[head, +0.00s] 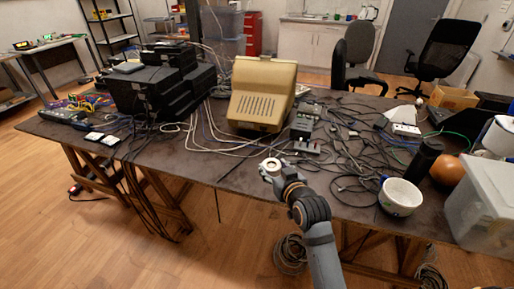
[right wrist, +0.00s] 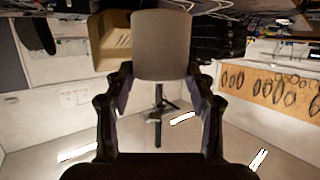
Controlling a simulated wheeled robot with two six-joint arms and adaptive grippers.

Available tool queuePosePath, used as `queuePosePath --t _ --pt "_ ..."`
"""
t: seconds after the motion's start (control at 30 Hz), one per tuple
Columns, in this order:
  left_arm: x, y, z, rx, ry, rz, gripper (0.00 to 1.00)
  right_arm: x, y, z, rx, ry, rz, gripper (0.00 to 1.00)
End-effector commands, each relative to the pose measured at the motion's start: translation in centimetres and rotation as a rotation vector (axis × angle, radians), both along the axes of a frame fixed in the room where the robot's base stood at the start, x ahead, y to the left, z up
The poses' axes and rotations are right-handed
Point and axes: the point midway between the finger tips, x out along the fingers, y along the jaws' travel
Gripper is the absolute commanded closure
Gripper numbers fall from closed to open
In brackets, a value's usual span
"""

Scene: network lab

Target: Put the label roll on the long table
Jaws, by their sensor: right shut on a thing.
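The label roll is a pale ring-shaped roll (head: 270,164) in the head view. It shows as a plain grey-brown cylinder (right wrist: 161,45) in the right wrist view. My right gripper (head: 268,170) is shut on it, with a finger on each side of the roll (right wrist: 161,78). In the head view the roll appears over the near edge strip of the long dark table (head: 225,168). I cannot tell whether it touches the tabletop. My left gripper is out of view.
A beige monitor (head: 262,95) stands behind the roll, with tangled cables (head: 350,140) to the right. A white bowl (head: 400,196) and a clear bin (head: 482,205) are at the right. Black boxes (head: 150,88) stand at the left. The front strip left of the roll is mostly clear.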

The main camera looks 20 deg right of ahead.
Motion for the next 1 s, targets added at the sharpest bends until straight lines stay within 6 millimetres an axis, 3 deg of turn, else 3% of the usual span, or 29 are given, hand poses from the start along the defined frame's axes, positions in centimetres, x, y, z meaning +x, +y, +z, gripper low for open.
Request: queuePosePath --t 0.2,0.4,0.67,0.83,1.0 --pt "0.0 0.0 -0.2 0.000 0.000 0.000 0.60 6.2 -0.1 -3.3 -0.001 0.003 0.000 0.82" --pt "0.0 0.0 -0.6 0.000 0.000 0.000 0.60 9.1 -0.2 -6.9 0.000 0.001 0.000 0.82" --pt "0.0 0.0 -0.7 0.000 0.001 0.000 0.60 10.0 -0.2 -8.0 0.000 0.001 0.000 0.82" --pt "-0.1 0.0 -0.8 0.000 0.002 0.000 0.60 10.3 -0.2 -10.7 0.000 0.003 0.000 0.82" --pt "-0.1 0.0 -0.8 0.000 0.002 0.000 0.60 10.3 -0.2 -11.3 0.001 -0.001 0.000 0.82"
